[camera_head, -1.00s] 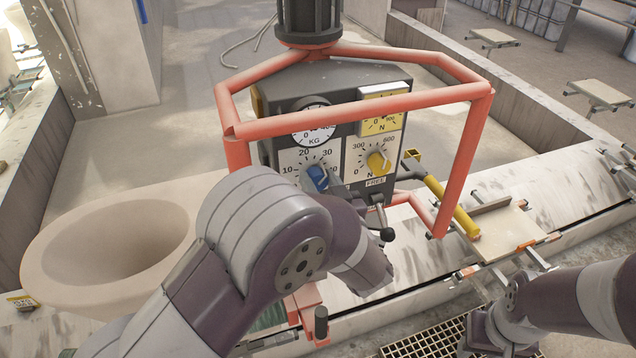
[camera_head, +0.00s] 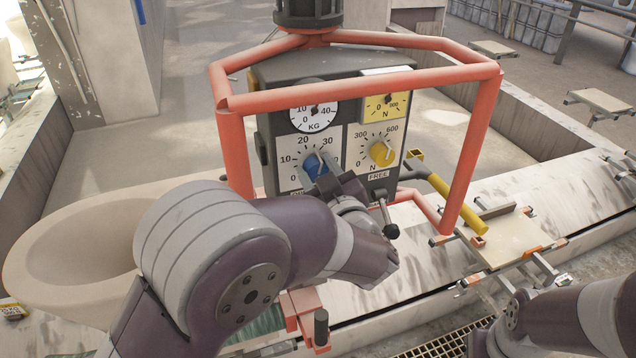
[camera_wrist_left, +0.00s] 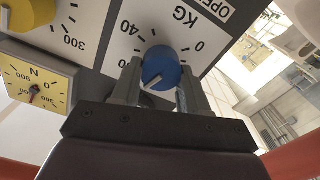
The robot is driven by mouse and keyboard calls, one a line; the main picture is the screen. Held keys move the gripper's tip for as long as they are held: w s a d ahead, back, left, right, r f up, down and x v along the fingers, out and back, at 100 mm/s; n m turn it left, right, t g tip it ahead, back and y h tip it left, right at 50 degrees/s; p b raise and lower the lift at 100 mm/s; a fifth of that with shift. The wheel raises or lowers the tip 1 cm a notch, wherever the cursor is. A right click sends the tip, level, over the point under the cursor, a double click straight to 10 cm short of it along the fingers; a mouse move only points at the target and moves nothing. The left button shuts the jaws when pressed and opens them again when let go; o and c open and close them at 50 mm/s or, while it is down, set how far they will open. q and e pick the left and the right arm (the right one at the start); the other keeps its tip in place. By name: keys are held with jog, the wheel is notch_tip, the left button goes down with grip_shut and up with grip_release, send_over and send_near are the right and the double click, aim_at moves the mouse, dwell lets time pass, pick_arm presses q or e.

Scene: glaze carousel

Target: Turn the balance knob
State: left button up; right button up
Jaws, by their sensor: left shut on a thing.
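The blue knob (camera_head: 313,166) sits on a white KG dial at the lower left of the grey control box (camera_head: 270,130). My left gripper (camera_head: 324,172) reaches it from below right and is shut on it. In the left wrist view the blue knob (camera_wrist_left: 160,64) lies between the two fingers (camera_wrist_left: 160,86), one on each side. A white mark on the knob's face points toward the lower left there. The round KG gauge (camera_head: 314,116) is above the knob, partly behind the red frame. My right gripper is out of view; only part of my right arm shows.
A yellow knob (camera_head: 382,153) on an N dial is right of the blue one. A lever with a black ball (camera_head: 391,231) hangs below. A red tube frame (camera_head: 360,95) surrounds the box. A large beige basin (camera_head: 70,245) stands at left.

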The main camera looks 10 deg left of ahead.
pick_arm(q)
jog(key=shift+a+n, duration=0.1)
jog(key=shift+n, duration=0.2)
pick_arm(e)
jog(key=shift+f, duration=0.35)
pick_arm(q)
jog(key=o, duration=0.9)
jog(key=shift+o, duration=0.8)
jog(key=shift+w+a, duration=0.15)
jog(key=shift+w+a+f, duration=0.2)
jog(key=shift+w+a, duration=0.05)
jog(key=shift+w, duration=0.05)
jog(key=shift+s+d+f+b, duration=0.15)
jog(key=shift+s+d+b, duration=0.15)
jog(key=shift+b, duration=0.15)
jog(key=b+v, duration=0.3)
jog(key=v, duration=0.8)
jog(key=shift+s+b, duration=0.25)
jog(key=shift+b, duration=0.05)
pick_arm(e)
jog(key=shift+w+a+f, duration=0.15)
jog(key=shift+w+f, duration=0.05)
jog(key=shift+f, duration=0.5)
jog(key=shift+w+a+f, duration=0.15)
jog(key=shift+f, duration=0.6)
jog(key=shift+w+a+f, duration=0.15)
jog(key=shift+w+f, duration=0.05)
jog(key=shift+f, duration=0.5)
